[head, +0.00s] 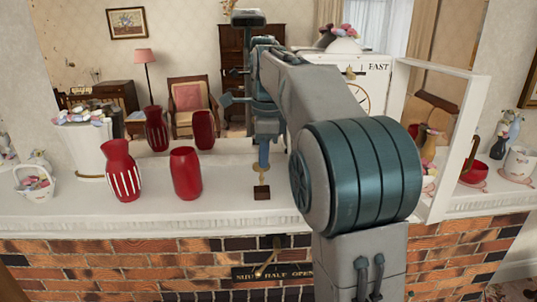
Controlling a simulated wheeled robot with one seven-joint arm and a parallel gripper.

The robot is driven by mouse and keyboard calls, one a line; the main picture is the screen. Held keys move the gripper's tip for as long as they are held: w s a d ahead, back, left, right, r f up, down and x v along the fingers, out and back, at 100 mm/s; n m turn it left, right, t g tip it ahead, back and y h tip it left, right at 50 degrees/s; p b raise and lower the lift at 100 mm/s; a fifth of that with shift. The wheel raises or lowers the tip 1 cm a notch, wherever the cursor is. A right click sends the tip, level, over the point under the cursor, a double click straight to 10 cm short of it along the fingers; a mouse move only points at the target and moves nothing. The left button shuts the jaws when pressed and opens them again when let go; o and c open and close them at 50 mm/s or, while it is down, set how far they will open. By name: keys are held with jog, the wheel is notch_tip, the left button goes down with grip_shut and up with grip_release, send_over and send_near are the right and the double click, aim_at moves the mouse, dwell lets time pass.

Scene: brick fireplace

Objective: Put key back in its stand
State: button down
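My gripper (263,160) points down over the mantel shelf, with my arm coming in from the right. Its fingers look like one narrow blue piece from here, so I cannot tell whether they are open or shut. A small brass piece, apparently the key (261,175), shows directly below the fingertips. Under it a small dark brown block, apparently the stand (262,192), sits on the shelf. The brass piece lines up with the block, but I cannot tell whether it is seated in it. The key's upper part is hidden at the fingers.
Red vases (187,174) and a striped red vase (121,171) stand left of the block. A white clock (378,68) stands behind my arm, its framed door (468,130) swung open. A mirror behind reflects the room. The shelf front (230,204) near the block is clear.

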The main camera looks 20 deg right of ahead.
jog(key=shift+f+b, duration=0.8)
jog(key=shift+f, duration=0.65)
jog(key=c, duration=1.1)
grip_release()
jog(key=shift+o, duration=0.2)
jog(key=shift+r, duration=0.1)
notch_tip(320, 180, up, 3)
jog(key=p, duration=0.2)
jog(key=shift+f+p, duration=0.2)
jog(key=shift+p, duration=0.15)
jog(key=shift+r, duration=2.1)
jog(key=s+f+n+t+b, duration=0.3)
jog(key=s+f+n+b, duration=0.3)
jog(key=s+f+n, duration=1.4)
notch_tip(320, 180, down, 5)
jog(key=shift+s+a+r+h+b, duration=0.1)
jog(key=shift+s+a+h+b, duration=0.1)
jog(key=shift+s+h+b, duration=0.3)
